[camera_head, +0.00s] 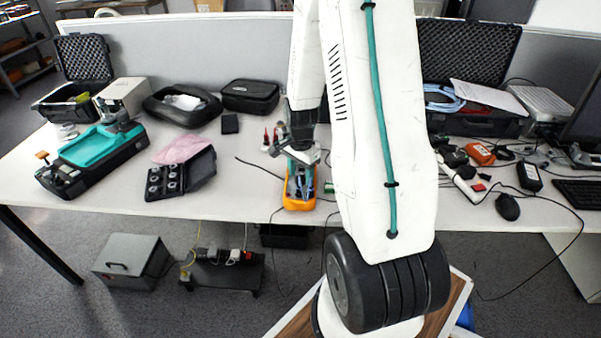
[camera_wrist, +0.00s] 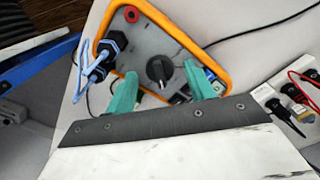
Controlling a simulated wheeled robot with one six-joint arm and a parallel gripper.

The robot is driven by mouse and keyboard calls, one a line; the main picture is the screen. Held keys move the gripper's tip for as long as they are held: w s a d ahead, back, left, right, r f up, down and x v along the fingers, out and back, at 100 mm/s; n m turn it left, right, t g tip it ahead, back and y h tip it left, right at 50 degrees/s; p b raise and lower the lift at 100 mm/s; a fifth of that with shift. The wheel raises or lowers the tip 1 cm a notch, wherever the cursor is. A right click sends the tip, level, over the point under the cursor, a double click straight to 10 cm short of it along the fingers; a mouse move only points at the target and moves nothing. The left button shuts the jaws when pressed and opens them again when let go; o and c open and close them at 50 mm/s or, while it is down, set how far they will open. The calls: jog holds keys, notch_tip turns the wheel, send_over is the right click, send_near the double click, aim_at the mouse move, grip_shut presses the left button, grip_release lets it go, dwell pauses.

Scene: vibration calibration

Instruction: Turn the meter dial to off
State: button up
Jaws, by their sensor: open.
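The meter (camera_wrist: 150,45) is a grey instrument with an orange rim, lying on the white table. Its black dial (camera_wrist: 159,70) is a round knob with a pale mark, near the middle of its face. My gripper (camera_wrist: 163,88) is open, its two green fingers over the meter's face with the dial between them and slightly beyond their tips. I see no contact with the dial. In the head view the meter (camera_head: 299,190) lies at the table's front edge, its upper part hidden by my gripper (camera_head: 301,168). The dial cannot be made out there.
Blue leads with black plugs (camera_wrist: 98,55) stand in the meter beside the left finger. Red and black probes (camera_wrist: 297,95) lie to the right. A black case with round parts (camera_head: 182,175) and a green-topped device (camera_head: 95,155) are at left on the table (camera_head: 235,205).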

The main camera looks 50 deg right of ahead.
jog(key=c, duration=1)
jog(key=n, duration=0.4)
jog(key=shift+n, duration=1.8)
jog(key=o, duration=1)
